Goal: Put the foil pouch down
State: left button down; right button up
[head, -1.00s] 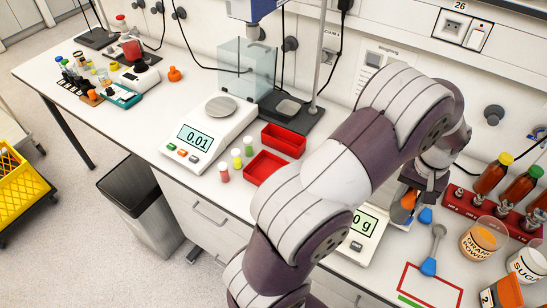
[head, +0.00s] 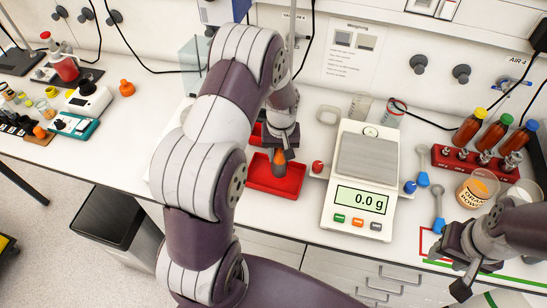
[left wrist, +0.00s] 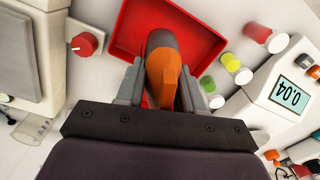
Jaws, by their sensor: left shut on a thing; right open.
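The foil pouch shows grey and orange in the left wrist view (left wrist: 162,70). My left gripper (left wrist: 160,92) is shut on it. In the head view, the pouch (head: 279,158) hangs below my left gripper (head: 281,143), over the front red tray (head: 291,186). The tray also shows in the left wrist view (left wrist: 205,38), behind the pouch. I cannot tell whether the pouch touches the tray floor. My right gripper (head: 456,266) is open at the lower right, away from the pouch.
A balance (head: 353,210) reading 0.0 g stands right of the tray, its red knob (head: 318,167) close to the tray.

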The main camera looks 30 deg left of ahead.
aim_at(276, 162)
pick_arm(q)
jog(key=f, duration=0.1)
jog(key=f+p, duration=0.1)
jog(key=f, duration=0.2)
jog(key=shift+s+a+f+p, duration=0.15)
jog(key=shift+s+a+p, duration=0.1)
jog(key=shift+a+p, duration=0.15)
jog(key=shift+w+f, duration=0.1)
jog(key=shift+f, duration=0.3)
jog(key=c, duration=0.7)
grip_release()
jog(key=shift+r, duration=0.2)
jog(key=shift+r+b, duration=0.15)
jog(key=shift+b, duration=0.15)
jog(key=r+b, duration=0.1)
jog(key=r, duration=0.3)
jog(key=r+b, duration=0.1)
jog(key=r, duration=0.3)
jog(key=r+b, duration=0.1)
jog(key=r, duration=0.3)
jog(key=shift+s+d, duration=0.3)
jog(key=shift+s, duration=0.05)
jog(key=s+d+m+t+b, duration=0.1)
jog(key=s+d+m+b, duration=0.2)
jog(key=s, duration=1)
jog(key=d+m, duration=0.3)
jog(key=d, duration=0.1)
jog(key=shift+s+d+r+b, duration=0.15)
jog(key=shift+d+b, duration=0.1)
jog(key=shift+b, duration=0.15)
